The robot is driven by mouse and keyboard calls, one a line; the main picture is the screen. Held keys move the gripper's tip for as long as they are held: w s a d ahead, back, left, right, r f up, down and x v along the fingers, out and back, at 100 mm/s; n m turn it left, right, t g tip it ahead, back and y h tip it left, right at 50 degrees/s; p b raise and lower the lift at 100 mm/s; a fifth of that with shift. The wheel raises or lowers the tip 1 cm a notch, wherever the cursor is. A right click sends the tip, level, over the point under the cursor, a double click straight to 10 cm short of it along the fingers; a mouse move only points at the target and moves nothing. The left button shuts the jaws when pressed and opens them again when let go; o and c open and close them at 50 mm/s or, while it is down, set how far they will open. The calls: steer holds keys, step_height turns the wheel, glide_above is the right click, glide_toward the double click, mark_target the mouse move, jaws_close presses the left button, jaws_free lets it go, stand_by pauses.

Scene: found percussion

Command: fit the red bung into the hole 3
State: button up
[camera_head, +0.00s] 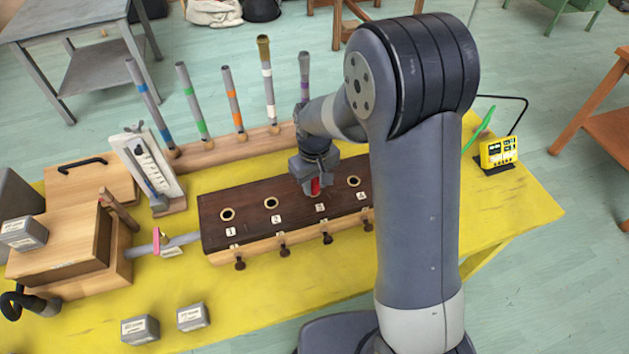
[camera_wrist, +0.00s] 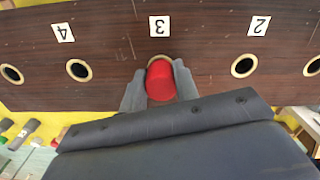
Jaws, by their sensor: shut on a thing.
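The red bung (camera_wrist: 160,82) is held between the two fingertips of my gripper (camera_wrist: 160,92); it also shows in the head view (camera_head: 315,187). My gripper (camera_head: 314,184) is shut on it and points down over the dark wooden block (camera_head: 245,222). In the wrist view the bung lies across hole 3 (camera_wrist: 160,57), beside label 3 (camera_wrist: 159,26), and covers most of it. Part of the pale ring shows behind the bung. I cannot tell whether its lower end is above the hole or inside it.
Upright banded tubes (camera_head: 234,105) stand behind the block. A wooden box (camera_head: 60,250) is at the left, a yellow device (camera_head: 497,151) at the right.

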mark_target(315, 181)
steer(key=shift+f+b, duration=0.3)
steer(key=shift+f, duration=0.2)
steer(key=o, duration=1)
step_height(315, 181, up, 11)
steer(key=shift+f+b, duration=0.1)
steer(key=shift+b, duration=0.2)
step_height(315, 181, down, 10)
steer(key=shift+f+p, duration=0.2)
steer(key=shift+p, duration=0.15)
steer(key=shift+r+p, duration=0.45)
steer(key=shift+f, duration=0.15)
